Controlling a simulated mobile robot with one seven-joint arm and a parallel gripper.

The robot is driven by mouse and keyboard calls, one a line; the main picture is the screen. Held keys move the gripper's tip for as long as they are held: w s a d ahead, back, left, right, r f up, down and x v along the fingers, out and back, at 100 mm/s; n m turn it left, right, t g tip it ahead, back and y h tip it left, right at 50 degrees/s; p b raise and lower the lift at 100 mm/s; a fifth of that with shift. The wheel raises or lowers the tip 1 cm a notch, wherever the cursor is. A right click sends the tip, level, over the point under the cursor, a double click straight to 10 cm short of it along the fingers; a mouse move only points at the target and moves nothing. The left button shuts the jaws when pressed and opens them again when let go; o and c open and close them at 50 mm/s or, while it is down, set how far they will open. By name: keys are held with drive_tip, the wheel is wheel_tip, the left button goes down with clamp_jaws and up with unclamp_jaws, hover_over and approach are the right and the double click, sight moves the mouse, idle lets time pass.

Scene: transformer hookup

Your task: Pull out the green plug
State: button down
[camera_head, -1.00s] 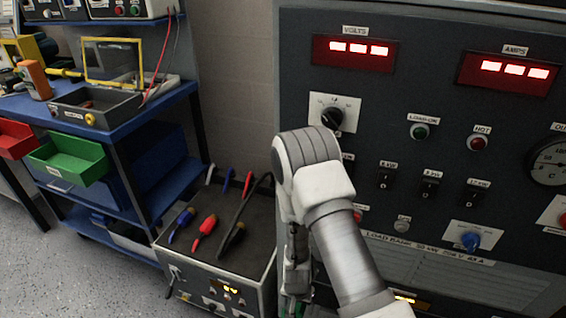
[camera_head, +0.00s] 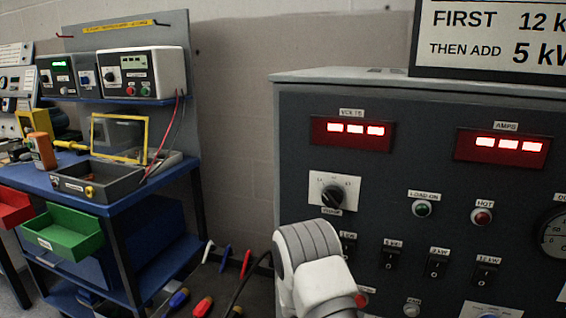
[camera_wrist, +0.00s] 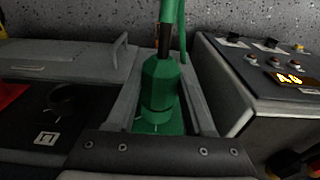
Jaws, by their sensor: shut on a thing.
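The green plug (camera_wrist: 160,84) is in the middle of the wrist view, with a green cable running up from its dark neck. My gripper (camera_wrist: 158,92) is shut on it, one grey finger on each side. A green base (camera_wrist: 150,126) shows just below the plug body; I cannot tell whether the plug is fully seated there. In the head view my arm covers the area, and the gripper and green plug are out of the picture.
A dark round socket (camera_wrist: 62,98) lies left of the plug, with a red part (camera_wrist: 10,92) at the edge. A control box (camera_wrist: 262,70) stands right. In the head view, a load bank panel (camera_head: 400,180) fills the right and a blue cart (camera_head: 120,205) stands left.

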drive_tip(key=shift+s+h+p, duration=0.1)
drive_tip(key=shift+h+p, duration=0.45)
drive_tip(key=shift+h, duration=0.05)
drive_tip(key=shift+a+g, duration=0.1)
drive_tip(key=shift+g, duration=0.2)
drive_tip(key=shift+f+h+p, duration=0.1)
drive_tip(key=shift+h+p, duration=0.25)
drive_tip(key=shift+h, duration=0.15)
drive_tip(key=shift+f+g+h, duration=0.1)
drive_tip(key=shift+g+h, duration=0.3)
drive_tip(key=shift+h, duration=0.4)
drive_tip(key=shift+a+f+h+b, duration=0.1)
drive_tip(key=shift+f+h+b, duration=0.05)
drive_tip(key=shift+h+b, duration=0.15)
drive_tip(key=shift+a+g+h+b, duration=0.1)
drive_tip(key=shift+g+h+b, duration=0.3)
drive_tip(key=shift+h+b, duration=0.4)
drive_tip(key=shift+w+r+h, duration=0.2)
drive_tip(key=shift+r+h, duration=0.05)
drive_tip(key=shift+h, duration=0.05)
drive_tip(key=shift+b, duration=0.35)
